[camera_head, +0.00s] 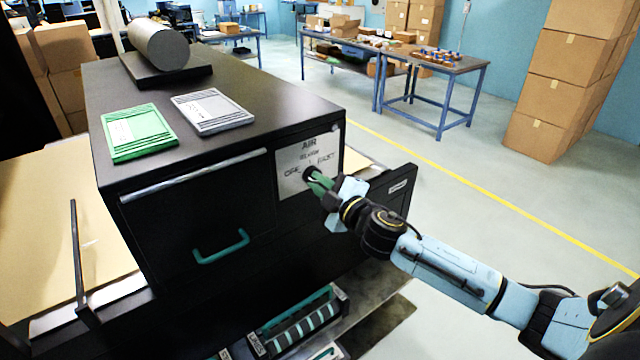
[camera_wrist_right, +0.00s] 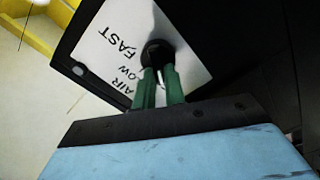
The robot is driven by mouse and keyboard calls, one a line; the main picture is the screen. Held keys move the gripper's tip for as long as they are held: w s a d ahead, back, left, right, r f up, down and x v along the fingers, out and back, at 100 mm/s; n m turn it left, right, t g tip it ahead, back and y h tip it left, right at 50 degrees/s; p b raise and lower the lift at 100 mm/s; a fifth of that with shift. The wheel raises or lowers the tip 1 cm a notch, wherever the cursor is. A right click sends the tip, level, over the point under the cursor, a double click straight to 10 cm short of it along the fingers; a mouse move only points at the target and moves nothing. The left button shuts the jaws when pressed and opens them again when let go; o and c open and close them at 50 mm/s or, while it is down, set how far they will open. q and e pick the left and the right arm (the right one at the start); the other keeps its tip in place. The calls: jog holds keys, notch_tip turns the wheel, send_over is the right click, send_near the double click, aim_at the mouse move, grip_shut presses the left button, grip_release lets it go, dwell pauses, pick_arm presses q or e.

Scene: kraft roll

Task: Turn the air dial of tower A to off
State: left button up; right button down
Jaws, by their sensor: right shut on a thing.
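The air dial (camera_head: 309,172) is a small dark round knob on a white panel (camera_head: 293,181) lettered AIR, with OFF at its left, SLOW above and FAST at its right. The panel is on the front of a black cabinet. My right gripper (camera_head: 318,181) has its green fingers shut on the dial. In the right wrist view the dial (camera_wrist_right: 156,54) sits between the tips of the two green fingers (camera_wrist_right: 159,82). The fingers cover part of the dial, and I cannot tell where it points. My left gripper is not in view.
A drawer with a teal handle (camera_head: 221,246) is left of the panel. A striped rack (camera_head: 300,322) lies below.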

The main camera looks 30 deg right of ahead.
jog(key=c, duration=1.5)
grip_release()
jog(key=shift+o, duration=0.2)
jog(key=shift+s+f, duration=0.1)
jog(key=shift+s, duration=0.35)
jog(key=s+d+b, duration=0.1)
jog(key=s+b, duration=0.1)
jog(key=s, duration=1)
jog(key=shift+s, duration=0.2)
